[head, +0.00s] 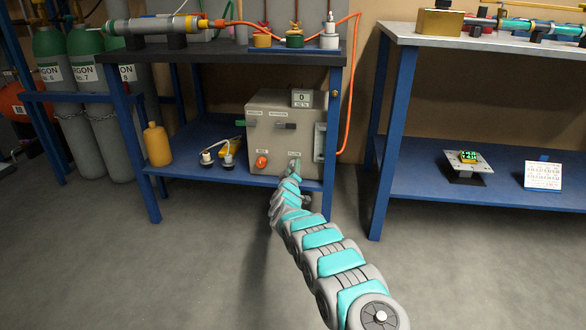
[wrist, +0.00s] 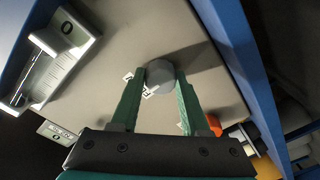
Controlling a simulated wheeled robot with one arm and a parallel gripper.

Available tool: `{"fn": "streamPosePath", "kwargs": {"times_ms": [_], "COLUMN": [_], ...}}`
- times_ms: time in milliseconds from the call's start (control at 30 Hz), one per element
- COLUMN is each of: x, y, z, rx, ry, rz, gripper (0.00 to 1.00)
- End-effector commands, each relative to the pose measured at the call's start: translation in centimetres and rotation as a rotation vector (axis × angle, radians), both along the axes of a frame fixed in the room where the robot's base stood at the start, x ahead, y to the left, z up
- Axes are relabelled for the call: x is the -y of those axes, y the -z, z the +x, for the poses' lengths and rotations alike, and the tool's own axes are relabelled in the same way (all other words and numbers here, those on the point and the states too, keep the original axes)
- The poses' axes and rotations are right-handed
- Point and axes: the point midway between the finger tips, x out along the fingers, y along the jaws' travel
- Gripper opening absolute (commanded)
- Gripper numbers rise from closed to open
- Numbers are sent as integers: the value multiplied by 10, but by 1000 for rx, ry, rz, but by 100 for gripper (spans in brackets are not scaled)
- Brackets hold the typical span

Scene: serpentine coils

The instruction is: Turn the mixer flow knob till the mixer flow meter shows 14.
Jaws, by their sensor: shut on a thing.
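The grey mixer box (head: 262,112) stands on the lower shelf of the left bench. The mixer flow knob is a grey, many-sided knob (wrist: 161,74) on the box's front; in the head view my gripper hides most of it. My gripper (head: 294,164) reaches the lower right of that front. In the wrist view the green fingers of my gripper (wrist: 160,82) are shut on the knob, one on each side. A small display (head: 302,98) on top of the box reads 0. A white framed scale (wrist: 60,65) at the box's side also bears a 0.
A yellow bottle (head: 158,145) and fittings (head: 222,152) stand left on the shelf. A blue bench leg (head: 332,145) and orange hose (head: 350,100) are close on the right.

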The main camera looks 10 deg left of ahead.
Motion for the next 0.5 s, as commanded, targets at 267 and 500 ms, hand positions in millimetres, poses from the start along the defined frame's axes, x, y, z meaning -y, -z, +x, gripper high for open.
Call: {"fn": "streamPosePath", "kwargs": {"times_ms": [267, 500], "x": [-1, -1], "y": [1, 1], "z": [0, 0], "rx": [-1, 0], "ry": [-1, -1], "rz": [0, 23], "gripper": [0, 0]}}
